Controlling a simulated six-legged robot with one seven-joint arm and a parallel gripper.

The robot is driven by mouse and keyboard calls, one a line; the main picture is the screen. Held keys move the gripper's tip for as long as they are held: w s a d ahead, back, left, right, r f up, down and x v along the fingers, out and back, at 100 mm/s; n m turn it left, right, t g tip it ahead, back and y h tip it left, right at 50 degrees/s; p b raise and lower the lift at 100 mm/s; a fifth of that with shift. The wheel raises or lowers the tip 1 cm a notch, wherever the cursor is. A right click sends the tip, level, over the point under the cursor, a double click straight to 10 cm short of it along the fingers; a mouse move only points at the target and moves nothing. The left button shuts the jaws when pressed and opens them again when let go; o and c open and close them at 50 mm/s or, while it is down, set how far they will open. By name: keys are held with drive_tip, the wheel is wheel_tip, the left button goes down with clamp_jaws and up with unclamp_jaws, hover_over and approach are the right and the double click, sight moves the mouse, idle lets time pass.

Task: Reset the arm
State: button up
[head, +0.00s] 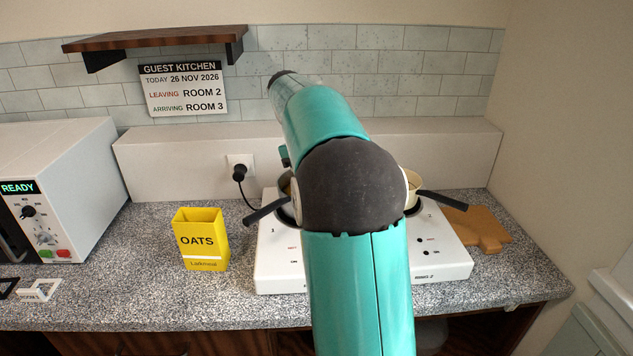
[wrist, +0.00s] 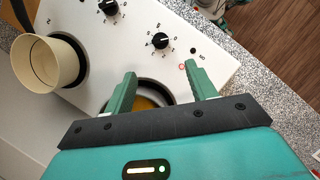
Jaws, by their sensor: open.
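My gripper (wrist: 162,88) shows in the wrist view with its two green fingers spread apart and nothing visible held between them. It is over the white two-burner hob (wrist: 110,45). Behind and between the fingers is a dark round rim with something amber inside, partly hidden by the gripper.
A cream pot (wrist: 30,62) stands on the hob's burner 2. A yellow oats box (head: 200,240) stands left of the hob, and a microwave (head: 60,185) further left. A wooden board (head: 478,228) lies at right. A shelf (head: 150,38) and a sign (head: 183,90) hang behind.

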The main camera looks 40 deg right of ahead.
idle(0.4)
drive_tip(key=s+a+f+t, duration=0.1)
drive_tip(key=s+a+t, duration=0.2)
drive_tip(key=s+a, duration=0.2)
drive_tip(key=s+a+f+m+t, duration=0.1)
drive_tip(key=s+a, duration=0.5)
drive_tip(key=a, duration=0.6)
drive_tip(key=s+a+f+m+t+y, duration=0.1)
drive_tip(key=s+a+f+t, duration=0.1)
drive_tip(key=s+a+t, duration=0.4)
drive_tip(key=a, duration=0.3)
drive_tip(key=shift+s+f, duration=0.2)
drive_tip(key=shift+f, duration=0.05)
drive_tip(key=shift+a, duration=0.1)
drive_tip(key=shift+c, duration=0.3)
idle(0.9)
drive_tip(key=c, duration=0.3)
drive_tip(key=shift+c, duration=0.4)
drive_tip(key=shift+m, duration=0.3)
